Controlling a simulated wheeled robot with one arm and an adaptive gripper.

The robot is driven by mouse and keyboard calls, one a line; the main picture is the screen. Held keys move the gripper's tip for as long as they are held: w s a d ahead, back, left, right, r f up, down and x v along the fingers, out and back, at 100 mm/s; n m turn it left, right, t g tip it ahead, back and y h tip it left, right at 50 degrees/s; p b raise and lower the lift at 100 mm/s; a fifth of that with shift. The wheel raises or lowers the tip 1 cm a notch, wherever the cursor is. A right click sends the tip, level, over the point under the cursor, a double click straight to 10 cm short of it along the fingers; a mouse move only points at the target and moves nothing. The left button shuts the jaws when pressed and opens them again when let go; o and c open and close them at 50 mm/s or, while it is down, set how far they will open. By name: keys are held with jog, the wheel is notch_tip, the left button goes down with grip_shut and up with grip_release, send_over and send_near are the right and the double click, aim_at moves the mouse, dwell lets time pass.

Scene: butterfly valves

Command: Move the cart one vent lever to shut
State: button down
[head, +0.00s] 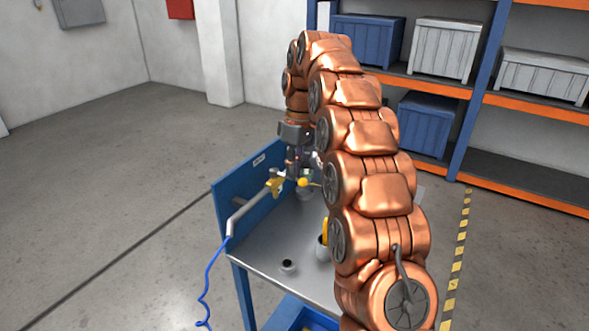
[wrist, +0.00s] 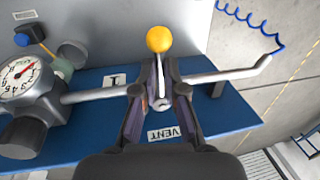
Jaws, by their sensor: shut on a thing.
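The vent lever, a silver stem with a yellow ball knob (wrist: 159,39), sits on a light grey pipe (wrist: 222,76) in the wrist view. The stem stands crosswise to the pipe in that picture. My gripper (wrist: 160,68) has its two dark fingers on either side of the stem, below the ball, and is shut on it. A white VENT label (wrist: 164,133) is upside down on the blue panel (wrist: 240,112). In the head view my gripper (head: 298,172) is at the cart's blue back panel (head: 238,196), and my arm hides part of the cart top (head: 265,258).
A blue coiled hose (head: 207,290) hangs off the cart's left side. A shelf with crates (head: 445,48) stands behind. Floor left of the cart is clear.

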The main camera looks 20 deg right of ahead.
jog(key=c, duration=1.2)
grip_release()
jog(key=shift+f, duration=0.15)
